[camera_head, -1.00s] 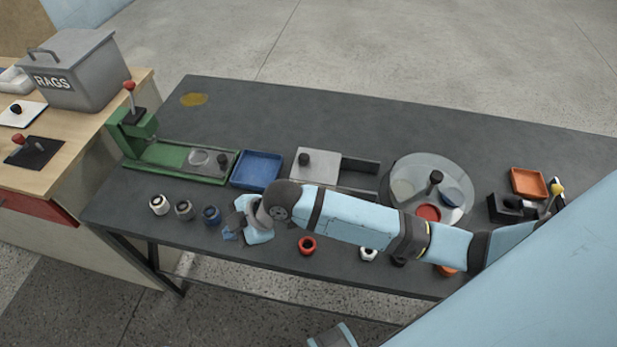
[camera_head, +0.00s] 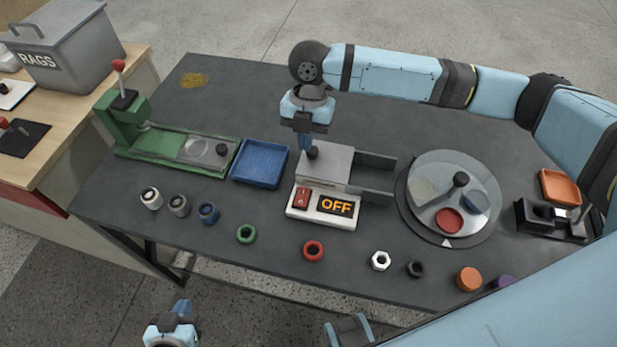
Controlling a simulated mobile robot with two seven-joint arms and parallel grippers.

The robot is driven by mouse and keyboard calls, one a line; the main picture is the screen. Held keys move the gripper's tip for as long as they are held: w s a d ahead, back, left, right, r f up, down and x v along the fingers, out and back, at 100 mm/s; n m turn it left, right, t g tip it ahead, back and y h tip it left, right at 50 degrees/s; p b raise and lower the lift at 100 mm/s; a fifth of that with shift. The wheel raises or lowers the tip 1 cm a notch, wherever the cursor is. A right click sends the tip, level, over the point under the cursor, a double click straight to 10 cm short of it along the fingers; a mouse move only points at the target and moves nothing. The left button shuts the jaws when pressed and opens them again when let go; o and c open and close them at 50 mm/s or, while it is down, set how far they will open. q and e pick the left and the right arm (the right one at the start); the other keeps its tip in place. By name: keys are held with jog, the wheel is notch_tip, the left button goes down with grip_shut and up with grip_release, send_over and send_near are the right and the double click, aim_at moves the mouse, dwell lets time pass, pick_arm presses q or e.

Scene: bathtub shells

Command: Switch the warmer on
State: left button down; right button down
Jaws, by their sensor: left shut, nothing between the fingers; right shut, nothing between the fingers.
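The warmer is a metal box (camera_head: 330,165) with a black knob (camera_head: 312,153) on top. On the white panel (camera_head: 296,212) at its front are a red rocker switch (camera_head: 302,198) and a display (camera_head: 337,206) reading OFF in orange. My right gripper (camera_head: 305,146) is shut and empty, pointing down at the box's left rear, right by the knob; I cannot tell whether it touches it. It is behind the switch, apart from it. My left gripper (camera_head: 181,308) is shut and empty, low in the picture, off the table's front edge.
A blue tray (camera_head: 237,174) and a green press (camera_head: 155,157) stand left of the warmer. A round turntable (camera_head: 408,214) stands right.

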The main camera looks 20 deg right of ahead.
dwell(0.3)
send_near(304, 190)
jog(key=x, duration=0.6)
jog(key=shift+s+a+p, duration=0.15)
jog(key=shift+s+p, duration=0.15)
jog(key=shift+s, duration=0.05)
jog(key=shift+w+f, duration=0.1)
jog(key=shift+f, duration=0.5)
jog(key=shift+f, duration=0.1)
